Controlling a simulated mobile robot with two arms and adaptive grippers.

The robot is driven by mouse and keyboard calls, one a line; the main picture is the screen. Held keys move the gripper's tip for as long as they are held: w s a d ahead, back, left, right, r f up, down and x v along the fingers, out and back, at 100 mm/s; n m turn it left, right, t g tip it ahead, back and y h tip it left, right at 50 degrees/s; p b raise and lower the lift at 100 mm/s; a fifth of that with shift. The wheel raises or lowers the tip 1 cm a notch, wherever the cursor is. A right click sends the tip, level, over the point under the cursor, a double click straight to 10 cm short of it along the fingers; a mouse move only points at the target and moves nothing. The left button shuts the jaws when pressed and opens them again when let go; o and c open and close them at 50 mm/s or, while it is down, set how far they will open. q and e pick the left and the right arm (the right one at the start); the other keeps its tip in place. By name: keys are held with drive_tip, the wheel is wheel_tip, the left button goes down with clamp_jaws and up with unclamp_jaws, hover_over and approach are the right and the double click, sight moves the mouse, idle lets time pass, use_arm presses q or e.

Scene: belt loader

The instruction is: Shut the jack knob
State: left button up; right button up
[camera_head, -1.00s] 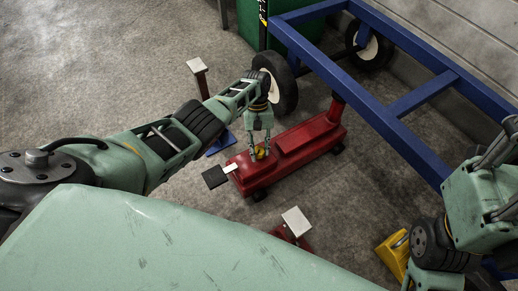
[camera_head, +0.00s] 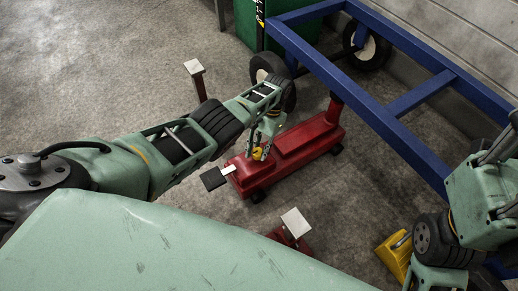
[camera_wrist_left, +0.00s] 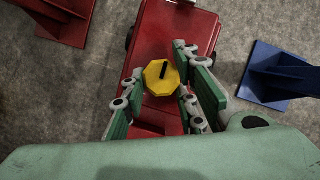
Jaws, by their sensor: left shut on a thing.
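The red jack (camera_head: 310,140) stands on the floor under the blue frame, its near end toward my left arm. Its yellow knob (camera_head: 257,155) sits on top near that end. In the left wrist view the knob (camera_wrist_left: 161,77) is eight-sided with a black mark on its face. My left gripper (camera_head: 261,149) reaches down to the knob from above. In the left wrist view its fingers (camera_wrist_left: 158,80) stand on both sides of the knob, shut on it. My right arm shows at the right edge, but its fingers are out of the picture.
A blue frame (camera_head: 425,92) on wheels spans above the jack. A red stand with a pale top (camera_head: 296,222) is in front and a yellow chock (camera_head: 394,256) lies at lower right. A blue stand (camera_wrist_left: 278,75) is beside the jack in the left wrist view.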

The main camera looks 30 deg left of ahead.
use_arm(q)
drive_tip(key=shift+s+d, duration=0.2)
drive_tip(key=shift+d, duration=0.2)
drive_tip(key=o, duration=1.1)
drive_tip(key=shift+a, duration=0.15)
drive_tip(key=v, duration=1.2)
drive_tip(key=shift+w, duration=0.1)
